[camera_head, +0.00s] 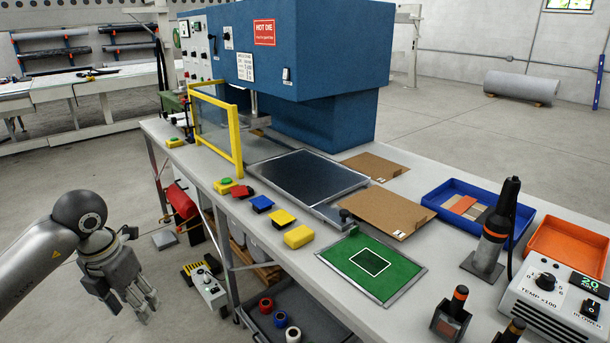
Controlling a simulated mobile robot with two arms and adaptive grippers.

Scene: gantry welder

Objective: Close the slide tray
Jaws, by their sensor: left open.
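The slide tray (308,174) appears to be the dark flat plate with a silver frame on the bench, in front of the blue welder (290,50). It sticks out from under the welder head toward the front. A small dark knob (346,215) stands near its front corner, beside the green board. My left gripper (138,312) is at the lower left, off the bench's left side, well apart from the tray. Its fingers point down and are open and empty. My right gripper is not in view.
A yellow-framed clear guard (238,142) stands left of the tray. Coloured blocks (261,203) line the bench's front edge. Cardboard sheets (384,210) and a green board (375,264) lie to the right. A blue bin (440,190) and a hot-air tool (495,230) stand further right.

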